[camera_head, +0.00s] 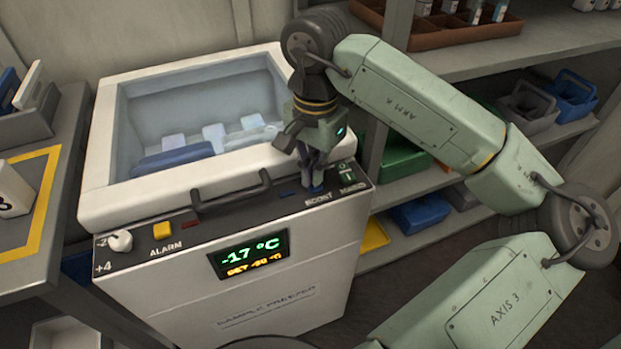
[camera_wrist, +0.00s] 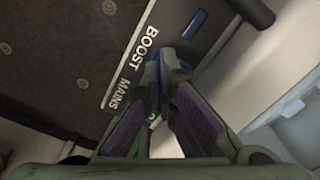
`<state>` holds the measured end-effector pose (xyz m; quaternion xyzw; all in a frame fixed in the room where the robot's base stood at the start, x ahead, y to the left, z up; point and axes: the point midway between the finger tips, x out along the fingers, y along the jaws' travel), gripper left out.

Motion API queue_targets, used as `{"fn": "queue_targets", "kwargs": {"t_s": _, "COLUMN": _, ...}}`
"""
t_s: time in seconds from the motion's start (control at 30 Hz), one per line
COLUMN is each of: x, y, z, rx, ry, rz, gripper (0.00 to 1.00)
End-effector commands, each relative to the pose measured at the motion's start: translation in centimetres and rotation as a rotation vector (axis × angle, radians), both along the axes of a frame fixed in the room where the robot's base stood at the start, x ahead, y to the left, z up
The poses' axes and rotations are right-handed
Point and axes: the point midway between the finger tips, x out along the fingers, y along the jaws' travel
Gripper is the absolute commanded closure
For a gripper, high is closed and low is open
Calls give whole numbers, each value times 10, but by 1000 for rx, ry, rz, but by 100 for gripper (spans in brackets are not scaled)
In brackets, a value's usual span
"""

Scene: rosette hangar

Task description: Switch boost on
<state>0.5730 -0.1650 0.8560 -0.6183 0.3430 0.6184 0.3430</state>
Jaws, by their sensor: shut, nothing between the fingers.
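The white sample freezer (camera_head: 150,210) has a dark control strip along its front rim. My gripper (camera_head: 316,186) is shut and points down at the strip, at the BOOST label (camera_head: 319,199). In the wrist view my fingertips (camera_wrist: 168,66) are beside the BOOST lettering (camera_wrist: 146,42). A blue part (camera_head: 317,191) shows under the fingertips and is mostly hidden; I cannot tell its position or whether they touch it. A dark blue rectangle (camera_head: 288,193) lies left of it and also shows in the wrist view (camera_wrist: 195,24); it looks unlit.
A green MAINS switch (camera_head: 345,170) is just right of my fingers. A black handle (camera_head: 232,196), a yellow ALARM button (camera_head: 162,231) and a white knob (camera_head: 120,241) lie leftward. The display (camera_head: 249,255) reads -17 °C. Shelves with bins (camera_head: 420,215) stand at right.

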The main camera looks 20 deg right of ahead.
Motion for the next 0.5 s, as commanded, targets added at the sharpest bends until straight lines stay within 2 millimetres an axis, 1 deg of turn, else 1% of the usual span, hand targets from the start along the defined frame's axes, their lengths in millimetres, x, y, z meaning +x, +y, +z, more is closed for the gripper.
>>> {"fn": "queue_targets", "kwargs": {"t_s": 0.5, "x": 0, "y": 0, "z": -8, "rx": 0, "ry": 0, "rz": 0, "gripper": 100}}
